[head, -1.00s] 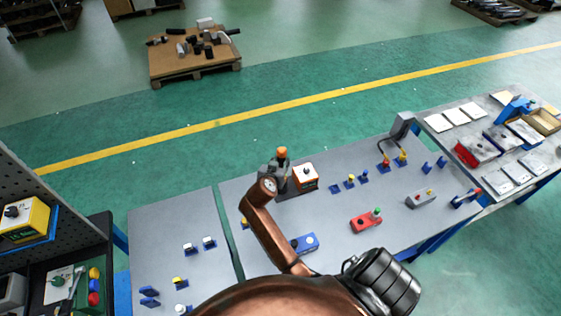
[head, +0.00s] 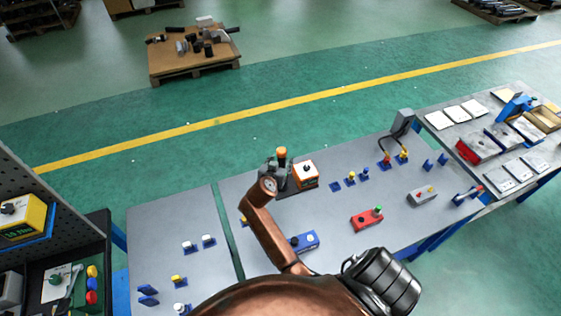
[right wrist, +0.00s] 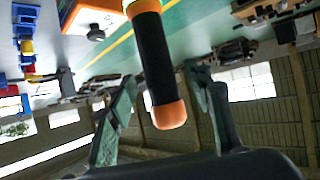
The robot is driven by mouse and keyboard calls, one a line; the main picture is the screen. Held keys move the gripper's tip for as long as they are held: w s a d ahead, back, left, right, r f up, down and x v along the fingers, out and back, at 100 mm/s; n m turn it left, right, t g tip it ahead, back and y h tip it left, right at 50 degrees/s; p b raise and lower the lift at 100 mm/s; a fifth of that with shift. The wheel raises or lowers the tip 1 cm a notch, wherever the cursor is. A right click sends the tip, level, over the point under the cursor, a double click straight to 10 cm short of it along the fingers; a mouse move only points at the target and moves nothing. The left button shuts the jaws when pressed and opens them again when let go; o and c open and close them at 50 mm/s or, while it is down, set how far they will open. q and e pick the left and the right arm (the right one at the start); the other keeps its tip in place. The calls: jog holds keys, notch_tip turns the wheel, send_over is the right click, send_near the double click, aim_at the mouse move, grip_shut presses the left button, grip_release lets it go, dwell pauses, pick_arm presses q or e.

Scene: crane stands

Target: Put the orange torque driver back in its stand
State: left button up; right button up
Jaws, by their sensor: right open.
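The torque driver (head: 281,152), with an orange end and a black grip, stands roughly upright at the back of the grey bench. In the right wrist view its black grip (right wrist: 155,55) runs between my fingers, its orange end towards the camera. My right gripper (head: 274,170) is open around the driver, with a visible gap beside the right finger. A dark base plate (head: 288,194) lies beneath, beside an orange box with a white top (head: 306,174). The driver's lower end is hidden, so I cannot tell how it sits in a stand. My left gripper is out of view.
Close by on the bench are a blue block (head: 305,242), a red box with a green knob (head: 367,219) and small blue holders (head: 350,180). A grey box (head: 422,196) stands farther right. Bare bench lies between them.

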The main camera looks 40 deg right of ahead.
jog(key=shift+s+f, duration=0.1)
jog(key=shift+f, duration=0.1)
jog(key=shift+a+r, duration=0.15)
jog(key=shift+s+a+r+p, duration=0.3)
jog(key=shift+a+r+p, duration=0.05)
jog(key=shift+a, duration=0.05)
jog(key=shift+p+v, duration=0.65)
jog(key=shift+v, duration=1.15)
